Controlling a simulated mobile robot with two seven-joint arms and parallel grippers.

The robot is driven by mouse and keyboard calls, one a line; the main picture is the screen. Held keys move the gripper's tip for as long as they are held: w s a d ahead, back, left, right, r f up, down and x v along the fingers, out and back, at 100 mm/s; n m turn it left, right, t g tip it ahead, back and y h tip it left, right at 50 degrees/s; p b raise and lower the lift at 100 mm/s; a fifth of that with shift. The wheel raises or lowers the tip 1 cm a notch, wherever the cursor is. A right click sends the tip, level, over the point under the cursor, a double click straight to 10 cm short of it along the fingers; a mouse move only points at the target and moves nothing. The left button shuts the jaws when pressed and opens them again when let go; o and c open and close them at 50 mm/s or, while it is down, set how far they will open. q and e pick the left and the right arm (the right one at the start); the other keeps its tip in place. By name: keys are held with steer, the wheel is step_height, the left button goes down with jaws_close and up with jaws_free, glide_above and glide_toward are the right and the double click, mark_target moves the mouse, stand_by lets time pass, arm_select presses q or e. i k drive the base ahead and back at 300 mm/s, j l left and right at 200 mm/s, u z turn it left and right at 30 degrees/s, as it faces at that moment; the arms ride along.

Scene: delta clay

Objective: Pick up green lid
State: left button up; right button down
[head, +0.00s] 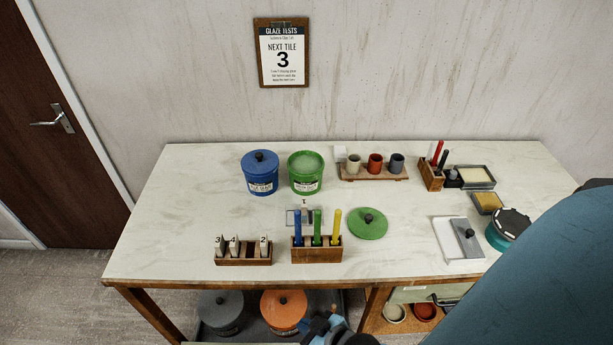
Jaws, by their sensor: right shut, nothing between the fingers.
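The green lid (368,226) lies flat on the table, right of centre, with its dark round knob up. The green jar (306,181) stands open behind and left of it, with pale green glaze inside. My right gripper (325,325) shows only partly at the bottom edge, blue and black, in front of and below the table's front edge. It is shut and empty, well apart from the lid. My left gripper is out of view.
A wooden holder (317,255) with blue, green and yellow upright tools stands just left of the lid. A blue lidded jar (259,180) stands beside the green jar.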

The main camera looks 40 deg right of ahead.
mark_target(366, 223)
steer(key=z, duration=1.65)
